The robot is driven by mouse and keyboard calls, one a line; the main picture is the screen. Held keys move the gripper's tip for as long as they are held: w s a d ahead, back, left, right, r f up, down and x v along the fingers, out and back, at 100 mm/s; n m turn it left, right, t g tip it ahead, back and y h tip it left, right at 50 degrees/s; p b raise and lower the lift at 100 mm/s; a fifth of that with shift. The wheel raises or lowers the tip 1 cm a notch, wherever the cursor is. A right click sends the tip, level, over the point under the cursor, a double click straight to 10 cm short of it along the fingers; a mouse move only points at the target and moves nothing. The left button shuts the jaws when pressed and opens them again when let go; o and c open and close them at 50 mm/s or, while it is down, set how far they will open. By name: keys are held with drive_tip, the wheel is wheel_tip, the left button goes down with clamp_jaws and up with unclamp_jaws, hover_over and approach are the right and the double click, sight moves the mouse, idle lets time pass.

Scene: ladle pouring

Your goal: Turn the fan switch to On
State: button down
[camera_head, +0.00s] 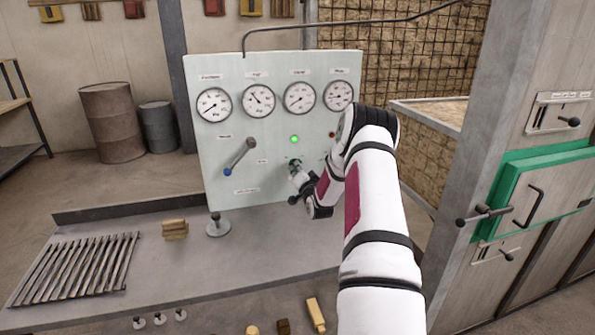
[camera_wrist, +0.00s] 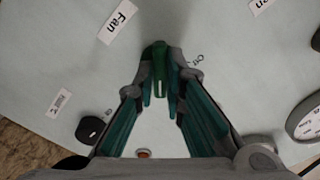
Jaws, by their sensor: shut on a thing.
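The fan switch is a small green knob (camera_wrist: 159,62) on the pale control panel (camera_head: 223,140). A "Fan" label (camera_wrist: 118,21) is beside it in the wrist view, with an "Off" mark (camera_wrist: 197,60) to its right and a small mark, too blurred to read surely, at lower left. A white line shows on the knob. My gripper (camera_wrist: 161,90) is shut on the knob, one finger on each side. In the head view my gripper (camera_head: 295,167) is at the lower middle of the panel and mostly hides the knob.
A lit green lamp (camera_head: 294,139) sits just above my gripper. Several round gauges (camera_head: 258,101) line the panel's top. A blue-tipped lever (camera_head: 238,157) stands out to the left.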

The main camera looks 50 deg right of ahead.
drive_tip(key=c, duration=1.7)
unclamp_jaws()
drive_tip(key=shift+o, duration=0.2)
drive_tip(key=shift+s, duration=0.15)
drive_tip(key=v, duration=1.1)
drive_tip(key=shift+s+a, duration=0.2)
drive_tip(key=shift+s, duration=0.15)
drive_tip(key=shift+f, duration=0.1)
